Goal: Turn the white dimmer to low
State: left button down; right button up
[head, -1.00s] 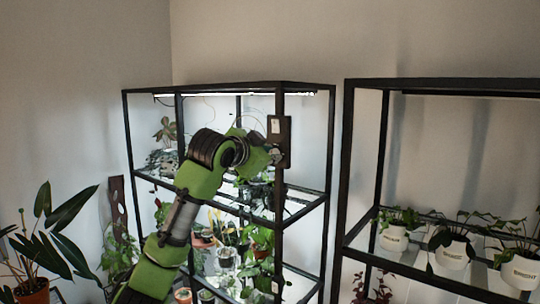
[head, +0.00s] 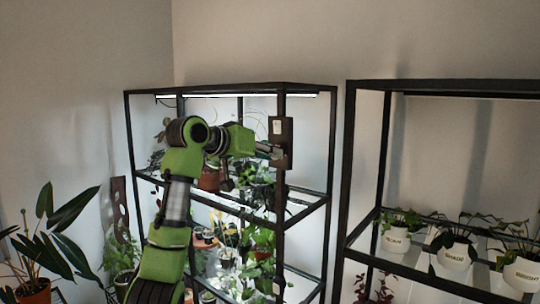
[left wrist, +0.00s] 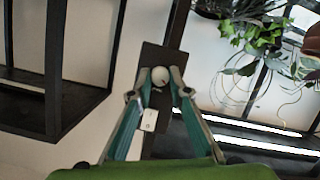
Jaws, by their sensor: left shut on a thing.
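The white dimmer knob (left wrist: 160,76) sits on a dark plate (left wrist: 155,58) in the left wrist view, with a small reddish mark on its face. My left gripper (left wrist: 160,82) is shut on it, one fingertip on each side. In the head view the dark dimmer box (head: 287,138) is mounted on the front post of the left shelf, with a pale label near its top. My left gripper (head: 270,151) reaches its lower part from the left; the knob is hidden there. My right gripper is not in view.
A black shelf rack (head: 283,209) with lit plants stands behind my left arm. Pots close behind the arm include a terracotta one (head: 209,178). Another rack (head: 345,170) with labelled white pots (head: 455,254) is at right. A leafy plant (head: 45,245) stands at lower left.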

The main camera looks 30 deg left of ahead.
pick_arm(q)
jog(key=shift+a+f+n+h+b, duration=0.15)
jog(key=shift+n+h, duration=0.55)
jog(key=shift+n, duration=0.7)
jog(key=shift+f+n+h+b, duration=0.2)
jog(key=shift+n+h, duration=0.5)
jog(key=shift+n, duration=0.7)
jog(key=c, duration=1.9)
grip_release()
jog(key=shift+t, duration=0.3)
jog(key=shift+r, duration=0.15)
